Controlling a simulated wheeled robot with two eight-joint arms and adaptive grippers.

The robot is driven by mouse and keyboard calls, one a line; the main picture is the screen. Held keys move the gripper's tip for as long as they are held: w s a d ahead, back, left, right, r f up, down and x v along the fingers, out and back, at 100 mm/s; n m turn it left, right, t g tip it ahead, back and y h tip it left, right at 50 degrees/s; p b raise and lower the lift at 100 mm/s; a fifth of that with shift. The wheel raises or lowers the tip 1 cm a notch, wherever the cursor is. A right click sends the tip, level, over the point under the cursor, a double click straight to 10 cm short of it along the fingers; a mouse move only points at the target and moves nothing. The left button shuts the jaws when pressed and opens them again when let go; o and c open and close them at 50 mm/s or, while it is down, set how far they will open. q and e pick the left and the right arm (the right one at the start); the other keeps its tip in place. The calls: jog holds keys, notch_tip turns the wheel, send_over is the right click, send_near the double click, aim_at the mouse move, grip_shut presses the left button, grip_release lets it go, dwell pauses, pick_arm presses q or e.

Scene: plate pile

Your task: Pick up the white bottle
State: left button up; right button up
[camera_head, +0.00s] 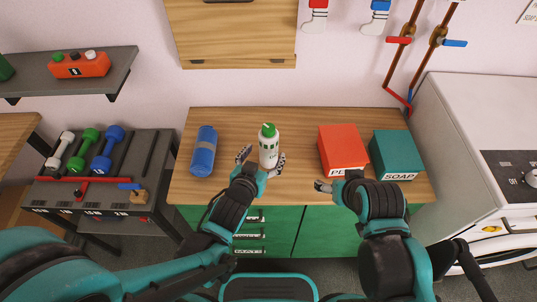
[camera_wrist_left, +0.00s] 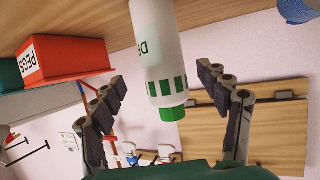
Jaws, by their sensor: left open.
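The white bottle (camera_head: 268,149) has a green cap and stands upright on the wooden counter (camera_head: 296,121). My left gripper (camera_head: 261,158) is at the bottle, with its fingers apart on either side of it. In the left wrist view the bottle (camera_wrist_left: 157,50) shows between the two open fingers of the left gripper (camera_wrist_left: 172,105), with a gap on each side. My right gripper (camera_head: 325,186) is at the counter's front edge, below the red box; its jaw opening is not clear.
A blue cylinder (camera_head: 203,151) lies left of the bottle. A red PEGS box (camera_head: 343,146) and a teal SOAP box (camera_head: 395,152) stand to the right. A dumbbell rack (camera_head: 140,160) is at the left and a white washing machine (camera_head: 470,140) at the right.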

aim_at(267, 140)
pick_arm(q)
jog(key=b+x, duration=0.1)
jog(key=x, duration=0.1)
jog(key=b+x, duration=0.1)
jog(key=x, duration=0.2)
jog(key=shift+w+a+f, duration=0.15)
jog(key=shift+w+f, duration=0.05)
jog(key=shift+f, duration=0.2)
jog(key=shift+w+b, duration=0.3)
grip_shut()
jog(key=shift+r, duration=0.15)
jog(key=r+p, duration=0.3)
jog(key=r, duration=0.1)
jog(key=shift+s+d+r+p, duration=0.1)
jog(key=shift+d+r+p, duration=0.15)
jog(key=shift+r+p, duration=0.15)
jog(key=s+d+r+p, duration=0.3)
jog(key=s+d+r, duration=0.3)
jog(key=d, duration=0.3)
jog(key=shift+d+p, duration=0.35)
jog(key=shift+d, duration=0.05)
jog(key=shift+w, duration=0.1)
